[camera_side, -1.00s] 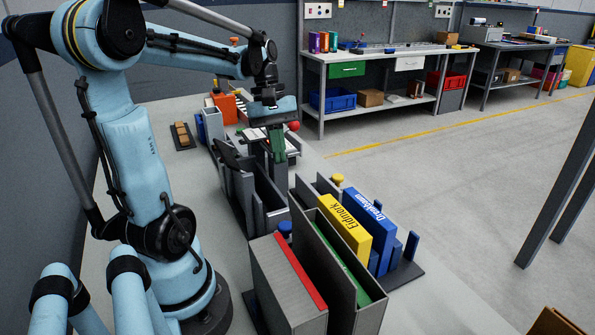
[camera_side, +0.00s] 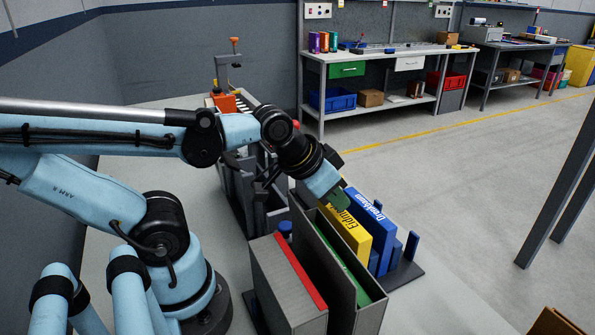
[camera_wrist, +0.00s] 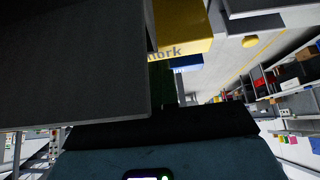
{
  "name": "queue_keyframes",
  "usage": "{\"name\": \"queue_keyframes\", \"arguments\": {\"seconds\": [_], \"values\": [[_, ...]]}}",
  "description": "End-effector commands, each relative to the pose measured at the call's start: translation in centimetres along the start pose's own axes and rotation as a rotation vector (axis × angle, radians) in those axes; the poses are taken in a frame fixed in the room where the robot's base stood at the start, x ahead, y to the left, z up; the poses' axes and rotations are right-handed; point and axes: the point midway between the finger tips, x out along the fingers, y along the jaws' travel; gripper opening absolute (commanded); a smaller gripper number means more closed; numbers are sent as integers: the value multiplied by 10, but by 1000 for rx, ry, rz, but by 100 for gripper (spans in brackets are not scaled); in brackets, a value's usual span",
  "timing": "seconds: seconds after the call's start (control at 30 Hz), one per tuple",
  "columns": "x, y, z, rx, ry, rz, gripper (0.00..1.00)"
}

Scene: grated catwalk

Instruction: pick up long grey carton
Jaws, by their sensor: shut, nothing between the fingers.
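A long grey carton with a red strip along its top (camera_side: 286,285) stands upright at the front of the rack in the side view. Beside it on its right stands a tall grey holder (camera_side: 365,322) with a green inner face. I cannot tell which grey piece fills the left of the wrist view (camera_wrist: 70,60). My gripper (camera_side: 343,201), with green fingers, is shut and empty. It tilts down to the right just above or behind the yellow Eidmark box (camera_side: 351,228); contact cannot be told. The box also shows in the wrist view (camera_wrist: 183,28).
A blue box (camera_side: 372,222) stands right of the yellow one, with small blue blocks beside it. Grey dividers (camera_side: 240,185) stand behind, left of my gripper. A workbench (camera_side: 400,52) is at the back.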

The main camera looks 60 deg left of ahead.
Motion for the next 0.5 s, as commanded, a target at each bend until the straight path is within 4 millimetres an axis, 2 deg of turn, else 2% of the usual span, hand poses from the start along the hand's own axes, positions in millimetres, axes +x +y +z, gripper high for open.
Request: {"name": "queue_keyframes", "arguments": {"seconds": [0.3,0.5], "values": [[0,0,0,-4,-2,-1,0],[0,-1,0,-5,-3,-1,31]]}}
